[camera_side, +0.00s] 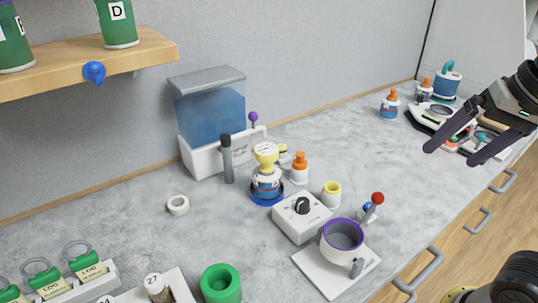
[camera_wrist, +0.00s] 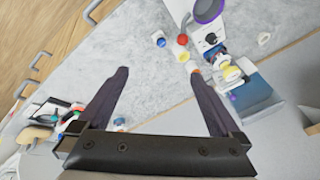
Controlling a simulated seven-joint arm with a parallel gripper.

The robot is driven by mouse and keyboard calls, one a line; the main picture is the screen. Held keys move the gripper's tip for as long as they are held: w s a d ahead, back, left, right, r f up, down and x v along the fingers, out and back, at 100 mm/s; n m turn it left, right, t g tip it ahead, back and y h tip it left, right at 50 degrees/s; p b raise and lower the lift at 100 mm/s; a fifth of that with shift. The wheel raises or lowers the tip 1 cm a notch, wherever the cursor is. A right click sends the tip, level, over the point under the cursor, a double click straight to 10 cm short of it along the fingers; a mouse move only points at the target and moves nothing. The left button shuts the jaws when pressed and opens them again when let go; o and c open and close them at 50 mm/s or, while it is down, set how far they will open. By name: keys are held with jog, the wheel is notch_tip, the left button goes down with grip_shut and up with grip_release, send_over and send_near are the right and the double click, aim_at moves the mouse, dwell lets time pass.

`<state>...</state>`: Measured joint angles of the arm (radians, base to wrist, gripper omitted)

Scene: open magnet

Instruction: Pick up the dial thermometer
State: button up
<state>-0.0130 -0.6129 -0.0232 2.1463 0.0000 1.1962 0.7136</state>
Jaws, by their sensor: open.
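What looks like the dial thermometer, a yellow piece with a round white face (camera_side: 266,150), stands upright in the middle of the counter. It is above a blue-and-white banded body with a dark blue base (camera_side: 266,197); I cannot tell how they join. In the wrist view its pale face (camera_wrist: 231,74) seems to show right of the right finger, beside the water tank. My gripper (camera_side: 450,156) is open and empty, raised over the right part of the counter, well apart from the thermometer. Its two fingers (camera_wrist: 158,73) are spread wide in the wrist view.
A blue water tank (camera_side: 211,108) and dark upright cylinder (camera_side: 227,160) stand left of the thermometer. An orange-capped bottle (camera_side: 299,170), knob box (camera_side: 301,214) and purple-rimmed pot (camera_side: 343,238) stand to its right and front. A shelf (camera_side: 110,61) overhangs the left. Bare counter lies right of centre.

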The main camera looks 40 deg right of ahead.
jog(key=w+a+r+m+g, duration=0.15)
jog(key=w+r+m, duration=0.3)
jog(key=w, duration=0.45)
jog(key=w+a+r+m+g, duration=0.1)
jog(key=w+a+r+m, duration=0.25)
jog(key=w+r, duration=0.4)
jog(key=m+g, duration=0.1)
jog(key=g, duration=0.2)
send_over(267, 159)
jog(key=w+d, duration=0.1)
jog(key=w, duration=0.1)
jog(key=shift+t, duration=0.25)
jog(key=f, duration=1.6)
jog(key=shift+w+d, duration=0.2)
notch_tip(267, 159, down, 13)
jog(key=shift+f, duration=0.1)
grip_shut()
